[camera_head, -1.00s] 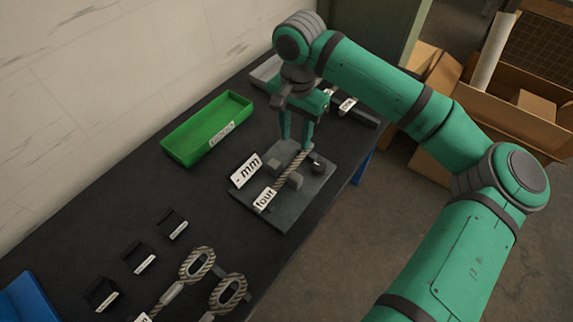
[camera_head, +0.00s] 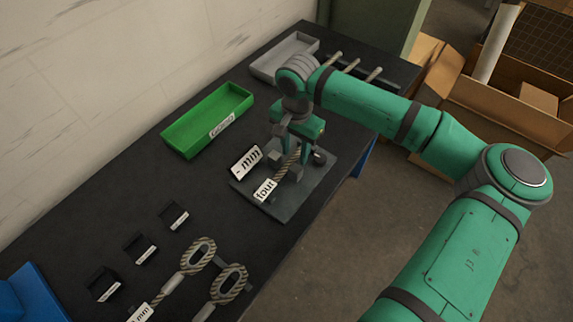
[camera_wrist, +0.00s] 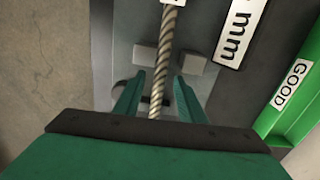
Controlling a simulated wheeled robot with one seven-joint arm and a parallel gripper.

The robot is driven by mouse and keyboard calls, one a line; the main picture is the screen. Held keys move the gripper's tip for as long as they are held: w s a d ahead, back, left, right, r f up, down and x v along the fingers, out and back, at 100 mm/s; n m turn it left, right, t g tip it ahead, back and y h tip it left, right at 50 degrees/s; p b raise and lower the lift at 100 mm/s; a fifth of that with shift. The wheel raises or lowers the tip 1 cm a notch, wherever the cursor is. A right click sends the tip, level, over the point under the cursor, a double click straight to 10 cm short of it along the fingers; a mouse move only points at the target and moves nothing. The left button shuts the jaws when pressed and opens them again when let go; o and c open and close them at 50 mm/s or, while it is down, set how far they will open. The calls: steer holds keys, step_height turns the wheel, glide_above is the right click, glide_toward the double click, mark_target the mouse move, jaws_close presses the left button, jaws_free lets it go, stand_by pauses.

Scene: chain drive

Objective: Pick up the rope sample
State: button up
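The rope sample (camera_head: 281,172) is a straight twisted tan rope lying on a grey gauge plate (camera_head: 283,209), with a white tag (camera_head: 265,190) at its near end. It also shows in the wrist view (camera_wrist: 170,45), running between two grey blocks. My gripper (camera_head: 291,158) is low over the plate, pointing down. In the wrist view my gripper (camera_wrist: 158,82) has one green finger on each side of the rope, with a gap to both. It is open and holds nothing. The head view partly hides the rope's far end behind the gripper.
A "mm" sign (camera_head: 246,162) stands close left of the rope. A green "GOOD" bin (camera_head: 190,145) and grey tray (camera_head: 262,70) lie near the wall. Several rods (camera_head: 352,66) rest at the back. Looped ropes (camera_head: 199,255) and black holders (camera_head: 140,250) are in front.

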jaws_close()
steer(key=shift+s, duration=0.1)
steer(key=shift+r, duration=0.6)
steer(key=s+d+r, duration=0.2)
steer(key=s+r, duration=1)
steer(key=s, duration=0.1)
steer(key=shift+s+d, duration=0.25)
steer(key=shift+s, duration=0.05)
